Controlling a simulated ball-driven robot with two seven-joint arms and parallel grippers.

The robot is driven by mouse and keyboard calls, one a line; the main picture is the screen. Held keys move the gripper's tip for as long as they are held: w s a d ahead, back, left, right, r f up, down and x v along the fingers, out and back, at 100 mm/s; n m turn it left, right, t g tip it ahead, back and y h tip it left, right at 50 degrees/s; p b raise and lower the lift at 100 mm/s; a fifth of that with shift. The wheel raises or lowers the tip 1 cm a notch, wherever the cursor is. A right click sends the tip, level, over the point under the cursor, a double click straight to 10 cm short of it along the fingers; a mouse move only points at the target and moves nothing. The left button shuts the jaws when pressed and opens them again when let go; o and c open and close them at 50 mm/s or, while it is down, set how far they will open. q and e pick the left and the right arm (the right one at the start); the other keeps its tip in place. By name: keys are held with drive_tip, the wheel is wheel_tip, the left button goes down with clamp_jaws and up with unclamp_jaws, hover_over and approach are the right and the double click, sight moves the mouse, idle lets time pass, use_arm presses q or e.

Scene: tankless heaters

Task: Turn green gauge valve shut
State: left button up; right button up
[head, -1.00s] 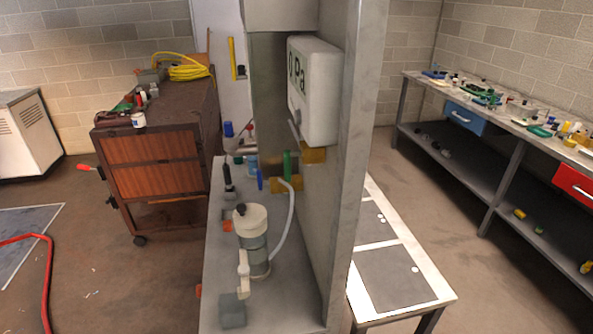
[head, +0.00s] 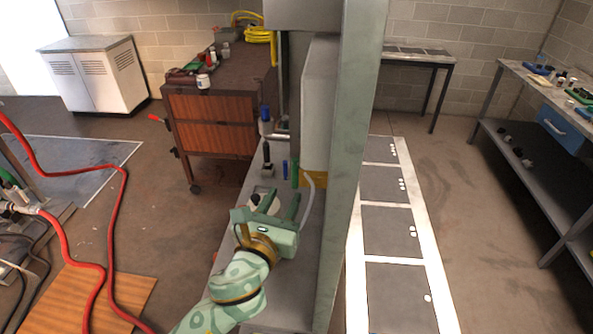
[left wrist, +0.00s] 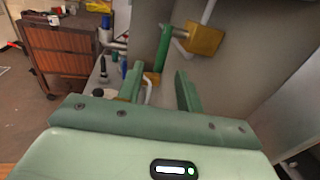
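The green gauge valve shows in the head view as a small upright green handle (head: 295,173) beside the grey panel, just beyond my left gripper (head: 281,204). The handle's lower end is partly hidden near the fingers. My right gripper is not in view.
A blue handle (head: 285,168) stands just left of the green one. A white hose (head: 308,195) hangs beside the panel (head: 350,150). A black-handled tool (head: 267,155) and the white-topped pump, largely hidden by my gripper, are close by. A brown cabinet (head: 215,125) stands behind left.

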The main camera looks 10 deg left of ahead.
sight(294, 180)
use_arm(q)
drive_tip(key=w, duration=0.3)
drive_tip(key=w+d, duration=0.1)
drive_tip(key=w, duration=0.2)
drive_tip(key=w+d, duration=0.1)
drive_tip(key=w, duration=0.2)
drive_tip(key=shift+w+b, duration=0.2)
drive_tip(key=shift+b, duration=0.1)
clamp_jaws()
